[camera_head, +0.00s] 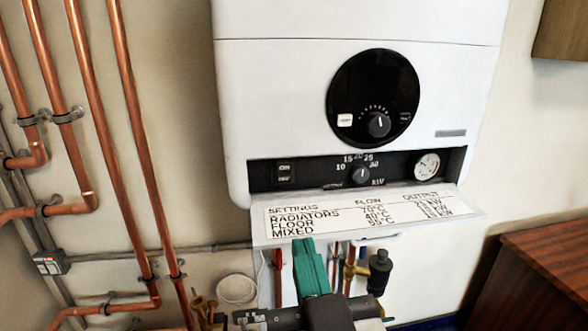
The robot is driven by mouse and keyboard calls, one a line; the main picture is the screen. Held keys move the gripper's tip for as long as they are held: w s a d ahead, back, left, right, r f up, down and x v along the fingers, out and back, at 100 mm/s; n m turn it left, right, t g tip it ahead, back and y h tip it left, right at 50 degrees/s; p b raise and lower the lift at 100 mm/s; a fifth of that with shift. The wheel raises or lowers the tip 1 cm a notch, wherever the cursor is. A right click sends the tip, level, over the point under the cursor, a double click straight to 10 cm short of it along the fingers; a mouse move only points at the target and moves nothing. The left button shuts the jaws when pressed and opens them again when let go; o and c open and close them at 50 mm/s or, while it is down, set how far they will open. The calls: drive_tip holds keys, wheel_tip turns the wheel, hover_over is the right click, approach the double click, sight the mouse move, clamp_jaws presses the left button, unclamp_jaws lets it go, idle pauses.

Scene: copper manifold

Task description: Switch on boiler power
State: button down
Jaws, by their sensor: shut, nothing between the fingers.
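The white boiler (290,95) hangs on the wall in the middle of the view. Its recessed black control strip (315,173) carries a small black rocker switch (284,172) with white ON/OFF-like lettering at the left end. The switch is too small to tell which side is pressed. My gripper (303,243) has teal fingers, shut together and empty. It shows below the boiler, its tips just at the lower edge of the open flap (470,205), below and slightly right of the switch. Whether the tips touch the flap I cannot tell.
The flap juts out below the strip and bears a settings label (360,212). A kW knob (362,175), a gauge (427,165) and a round black dial (375,80) are on the boiler. Copper pipes (130,120) run at left; a wooden cabinet (545,260) stands at lower right.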

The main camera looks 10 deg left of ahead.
drive_tip(key=shift+w, duration=0.15)
drive_tip(key=p, duration=0.3)
approach(284, 169)
drive_tip(key=x, duration=0.5)
drive_tip(key=shift+w, duration=0.1)
drive_tip(key=shift+x, duration=0.8)
drive_tip(key=shift+f, duration=0.1)
